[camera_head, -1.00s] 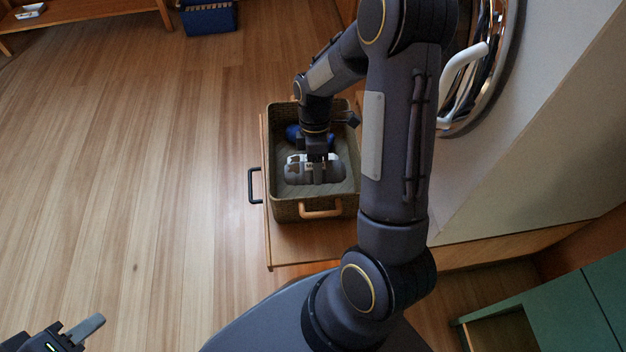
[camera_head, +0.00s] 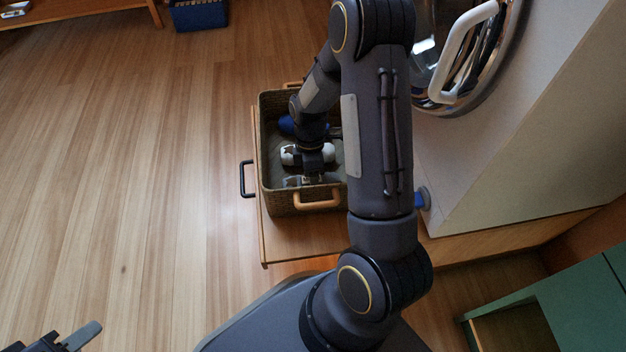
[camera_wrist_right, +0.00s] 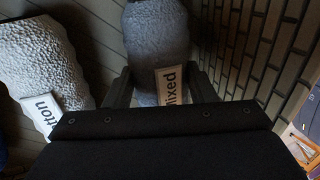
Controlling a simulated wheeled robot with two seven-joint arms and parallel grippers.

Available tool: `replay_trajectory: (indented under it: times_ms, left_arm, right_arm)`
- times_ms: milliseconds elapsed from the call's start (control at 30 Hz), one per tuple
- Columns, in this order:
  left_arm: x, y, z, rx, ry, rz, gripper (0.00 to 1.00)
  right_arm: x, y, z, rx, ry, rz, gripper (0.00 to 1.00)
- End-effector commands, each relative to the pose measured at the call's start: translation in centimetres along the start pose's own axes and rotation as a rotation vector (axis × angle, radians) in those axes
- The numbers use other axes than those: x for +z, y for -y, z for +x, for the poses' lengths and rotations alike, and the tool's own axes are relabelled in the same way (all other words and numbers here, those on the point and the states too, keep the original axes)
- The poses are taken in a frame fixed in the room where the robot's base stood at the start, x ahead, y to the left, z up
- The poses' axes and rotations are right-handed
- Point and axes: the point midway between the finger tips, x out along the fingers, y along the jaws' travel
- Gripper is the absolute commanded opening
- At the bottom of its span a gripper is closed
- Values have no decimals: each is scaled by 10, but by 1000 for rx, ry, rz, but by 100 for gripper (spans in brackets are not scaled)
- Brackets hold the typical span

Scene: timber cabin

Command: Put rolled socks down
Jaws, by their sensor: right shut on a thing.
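The grey rolled socks (camera_wrist_right: 158,45), with a "Mixed" label, lie between the two fingers of my right gripper (camera_wrist_right: 162,88) in the right wrist view. My right gripper (camera_head: 311,180) is shut on them, inside the woven basket (camera_head: 279,200) near its front wall. In the head view the arm and gripper hide most of the grey socks. White rolled socks (camera_wrist_right: 42,60) with a label ending in "tton" lie beside them; they also show in the head view (camera_head: 290,156). My left gripper (camera_head: 80,338) shows only partly at the bottom left, and its opening is unclear.
A blue item (camera_head: 288,125) lies at the basket's back. The basket has a wooden handle (camera_head: 318,199) and stands on a wooden surface (camera_head: 300,238). A white wall with a round chrome door (camera_head: 428,70) is at right. The floor (camera_head: 130,170) at left is open.

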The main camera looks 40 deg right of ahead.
Motion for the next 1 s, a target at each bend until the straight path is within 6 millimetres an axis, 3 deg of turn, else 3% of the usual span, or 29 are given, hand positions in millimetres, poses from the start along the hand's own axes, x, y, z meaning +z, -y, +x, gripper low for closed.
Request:
replay_trajectory:
  times_ms: [233,267,400,767,1000]
  left_arm:
    - [1,1,2,0,0,0,36]
    - [1,1,1,0,0,0,36]
    - [0,0,1,0,0,0,36]
    - [-1,-1,-3,0,0,0,36]
    - [-10,-9,-19,0,0,0,36]
  right_arm:
    - [0,-1,4,0,0,0,26]
    - [0,-1,3,0,0,0,53]
    - [0,-1,2,0,0,0,71]
    - [0,1,-4,1,0,0,72]
    - [0,1,-47,5,-1,0,72]
